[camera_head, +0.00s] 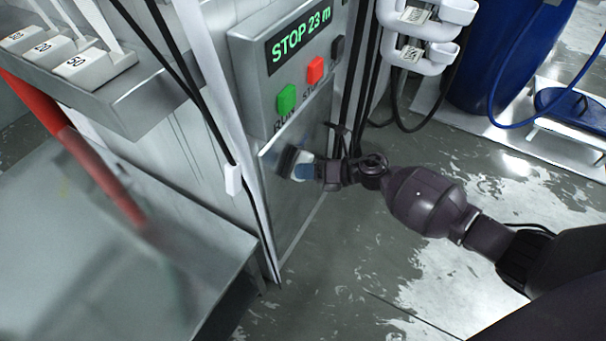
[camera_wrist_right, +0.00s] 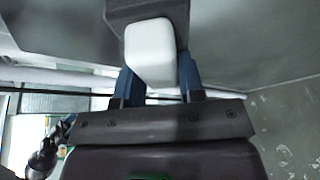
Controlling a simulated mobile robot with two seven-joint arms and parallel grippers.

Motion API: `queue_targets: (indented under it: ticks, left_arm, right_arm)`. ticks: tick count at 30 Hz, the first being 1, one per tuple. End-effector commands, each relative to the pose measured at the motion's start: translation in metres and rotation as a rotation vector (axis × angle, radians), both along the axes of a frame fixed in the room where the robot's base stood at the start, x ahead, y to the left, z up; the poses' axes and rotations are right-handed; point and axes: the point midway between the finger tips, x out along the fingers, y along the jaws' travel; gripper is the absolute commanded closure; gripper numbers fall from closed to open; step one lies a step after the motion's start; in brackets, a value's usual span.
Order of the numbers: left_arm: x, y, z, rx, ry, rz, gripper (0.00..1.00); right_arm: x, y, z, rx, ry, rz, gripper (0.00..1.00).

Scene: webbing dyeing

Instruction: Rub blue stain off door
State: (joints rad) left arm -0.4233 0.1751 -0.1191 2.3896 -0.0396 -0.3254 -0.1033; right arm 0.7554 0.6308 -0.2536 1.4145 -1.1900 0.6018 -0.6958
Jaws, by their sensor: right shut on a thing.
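The door (camera_head: 290,212) is a smooth grey metal panel below the control box, and it also shows in the right wrist view (camera_wrist_right: 245,40). My right gripper (camera_head: 304,168) is shut on a scrubbing block with a white body (camera_wrist_right: 150,52) and a dark pad (camera_head: 285,160). The pad is at the upper part of the door; whether it presses on the surface I cannot tell. The blue fingers (camera_wrist_right: 156,75) grip both sides of the white body.
The control box (camera_head: 253,90) above the door reads "STOP 23 m" and has green, red and black buttons. Black cables (camera_head: 215,120) hang left of the door. A metal table (camera_head: 100,260) stands at the left. A blue drum (camera_head: 495,60) stands at the back right.

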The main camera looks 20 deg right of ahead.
Motion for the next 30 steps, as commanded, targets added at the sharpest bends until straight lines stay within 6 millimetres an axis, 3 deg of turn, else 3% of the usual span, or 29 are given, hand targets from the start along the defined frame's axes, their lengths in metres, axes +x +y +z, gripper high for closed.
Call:
queue_targets:
  ticks: [30]
  left_arm:
    - [-0.014, 0.0, -0.028, -0.001, 0.063, -0.001, 0.39]
  right_arm:
    - [0.039, -0.043, 0.0, 0.002, 0.0, 0.0, 0.83]
